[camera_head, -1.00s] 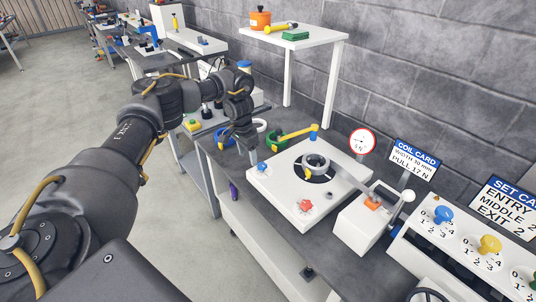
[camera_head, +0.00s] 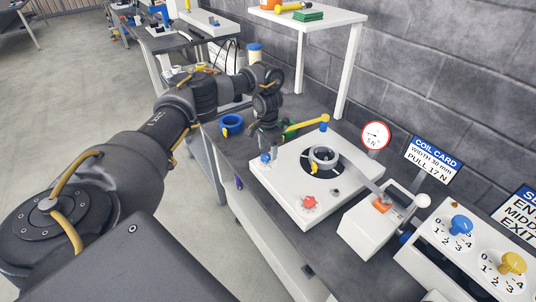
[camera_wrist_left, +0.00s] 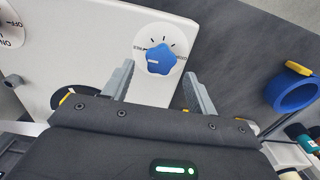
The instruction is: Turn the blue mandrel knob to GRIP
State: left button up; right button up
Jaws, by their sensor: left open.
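The blue mandrel knob (camera_head: 265,157) sits at the near left corner of the white feed unit's top (camera_head: 300,200). In the left wrist view the blue knob (camera_wrist_left: 160,60) is lobed, on a round white dial with black tick marks; a small pale mark on it faces left. The dial's words are too small to read. My left gripper (camera_head: 266,145) is just behind and above the knob. In the left wrist view its open, empty fingers (camera_wrist_left: 158,72) stand to either side below the knob, apart from it. My right gripper is not in view.
A red knob (camera_head: 310,202) is at the unit's front. A coil ring (camera_head: 323,154) lies at its middle, with a yellow-and-blue arm (camera_head: 308,125) behind. A blue ring (camera_head: 232,121) lies on the dark bench to the left. A gauge (camera_head: 375,135) stands to the right.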

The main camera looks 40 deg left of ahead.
pick_arm(q)
jog(key=shift+s+f, duration=0.15)
jog(key=shift+f, duration=0.25)
jog(key=shift+s+f, duration=0.15)
jog(key=shift+f, duration=0.35)
jog(key=c, duration=1)
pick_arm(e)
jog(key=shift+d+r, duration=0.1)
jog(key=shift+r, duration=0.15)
